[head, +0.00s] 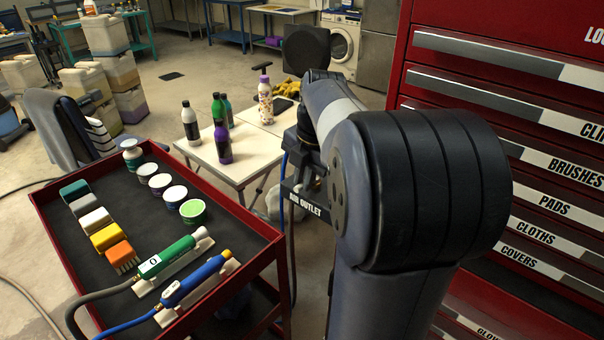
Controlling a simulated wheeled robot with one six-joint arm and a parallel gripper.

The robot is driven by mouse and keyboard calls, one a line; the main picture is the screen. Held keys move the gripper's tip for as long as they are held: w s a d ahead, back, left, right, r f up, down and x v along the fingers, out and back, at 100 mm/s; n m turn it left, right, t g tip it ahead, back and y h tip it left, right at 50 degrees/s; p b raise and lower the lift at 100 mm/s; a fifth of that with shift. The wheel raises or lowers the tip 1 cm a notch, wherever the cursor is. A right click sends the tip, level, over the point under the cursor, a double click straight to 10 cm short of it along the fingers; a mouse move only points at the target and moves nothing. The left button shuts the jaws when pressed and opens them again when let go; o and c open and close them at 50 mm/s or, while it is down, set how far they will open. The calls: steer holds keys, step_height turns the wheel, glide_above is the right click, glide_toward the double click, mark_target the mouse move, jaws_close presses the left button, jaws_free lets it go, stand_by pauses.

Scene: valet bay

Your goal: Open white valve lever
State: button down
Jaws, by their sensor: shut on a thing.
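My gripper (307,160) shows as small dark parts at the far end of my arm, pointing down just above the dark block labelled AIR OUTLET (304,203). It is shut on a part at the air outlet, but my arm and the dark shapes there mostly hide what lies between the fingers. I cannot make out the white valve lever itself, nor its angle. A blue hose (282,185) hangs down beside the air outlet.
A red cart (265,225) at the left holds brushes, round tubs, a green tool (168,256) and a blue tool (196,281). Behind it a white table (215,170) carries bottles. A red drawer cabinet (500,130) stands close at the right.

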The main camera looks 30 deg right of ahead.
steer(key=c, duration=1.4)
jaws_free()
steer(key=shift+c, duration=0.2)
step_height(320, 180, up, 11)
steer(key=s, duration=0.2)
steer(key=shift+d+f+p, duration=0.15)
steer(key=shift+d+p, duration=0.25)
steer(key=shift+f, duration=0.1)
steer(key=f, duration=0.3)
steer(key=w+f, duration=0.1)
steer(key=f, duration=0.3)
steer(key=w+f+b, duration=0.1)
steer(key=f, duration=0.2)
steer(key=shift+a+f, duration=0.35)
steer(key=shift+a, duration=0.05)
steer(key=shift+w+a+r+m, duration=0.1)
steer(key=shift+w+m, duration=0.15)
steer(key=shift+m, duration=0.45)
